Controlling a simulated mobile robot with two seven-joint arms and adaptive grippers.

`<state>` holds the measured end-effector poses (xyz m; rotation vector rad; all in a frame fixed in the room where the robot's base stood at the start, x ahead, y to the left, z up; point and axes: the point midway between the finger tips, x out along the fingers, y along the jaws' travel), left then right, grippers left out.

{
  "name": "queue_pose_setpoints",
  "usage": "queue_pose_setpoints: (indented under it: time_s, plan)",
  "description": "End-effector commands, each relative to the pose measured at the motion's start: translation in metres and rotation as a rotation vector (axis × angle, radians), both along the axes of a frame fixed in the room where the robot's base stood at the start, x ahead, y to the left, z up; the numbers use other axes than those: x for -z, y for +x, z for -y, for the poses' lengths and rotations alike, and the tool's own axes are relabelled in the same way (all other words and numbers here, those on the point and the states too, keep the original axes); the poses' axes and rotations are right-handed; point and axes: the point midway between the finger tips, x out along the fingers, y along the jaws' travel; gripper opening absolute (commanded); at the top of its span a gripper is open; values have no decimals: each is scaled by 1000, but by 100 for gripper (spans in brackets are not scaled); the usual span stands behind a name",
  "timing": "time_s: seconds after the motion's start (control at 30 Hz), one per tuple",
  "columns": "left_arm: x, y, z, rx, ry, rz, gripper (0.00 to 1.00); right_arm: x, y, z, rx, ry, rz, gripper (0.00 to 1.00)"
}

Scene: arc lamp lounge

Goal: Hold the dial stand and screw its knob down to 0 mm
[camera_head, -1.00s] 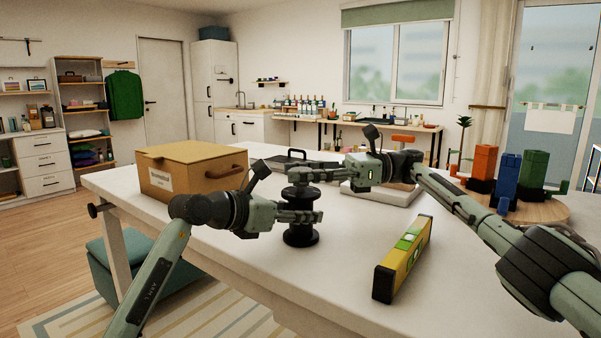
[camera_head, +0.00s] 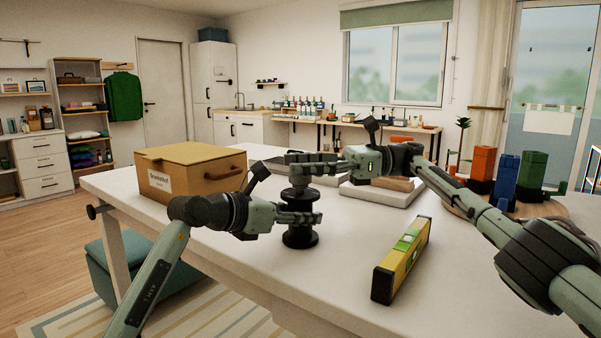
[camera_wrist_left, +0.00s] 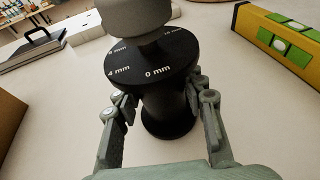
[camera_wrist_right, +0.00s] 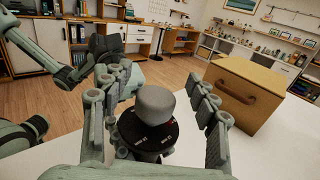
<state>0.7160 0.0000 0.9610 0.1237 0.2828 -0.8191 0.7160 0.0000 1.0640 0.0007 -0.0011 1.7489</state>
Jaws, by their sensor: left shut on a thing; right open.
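The black dial stand (camera_head: 299,238) stands upright on the white table; its dial face (camera_wrist_left: 152,58) reads "0 mm" and "4 mm" in the left wrist view. A grey knob (camera_wrist_right: 156,105) sits on top of the dial. My left gripper (camera_head: 308,218) is shut on the stand's narrow waist, below the dial; its fingers also show in the left wrist view (camera_wrist_left: 162,105). My right gripper (camera_head: 300,164) is open above the stand, its fingers on either side of the knob with gaps in the right wrist view (camera_wrist_right: 160,100). I cannot tell which mark the knob points to.
A yellow spirit level (camera_head: 402,262) lies right of the stand. A cardboard box (camera_head: 192,180) with a brown handle stands at the back left. Orange, blue and green blocks (camera_head: 508,172) stand at the right. The table front is clear.

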Motion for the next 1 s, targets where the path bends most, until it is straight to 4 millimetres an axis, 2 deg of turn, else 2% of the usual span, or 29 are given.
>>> queue_pose_setpoints:
  time_s: [0.03,0.2,0.4,0.57,0.87,1.0]
  plan:
    - [1,0,0,0,2,-3,0,-12,0,0,-1,2,4,59]
    - [1,0,0,-1,2,-3,0,-46,0,0,1,1,4,59]
    - [1,0,0,-1,1,-2,0,-75,0,0,1,1,2,59]
    - [1,0,-1,-1,1,-2,0,-83,0,0,2,1,0,59]
    - [1,1,-1,-2,1,-2,0,-83,0,0,3,1,2,58]
    - [1,1,-1,-2,1,-2,0,-91,6,-1,44,15,33,58]
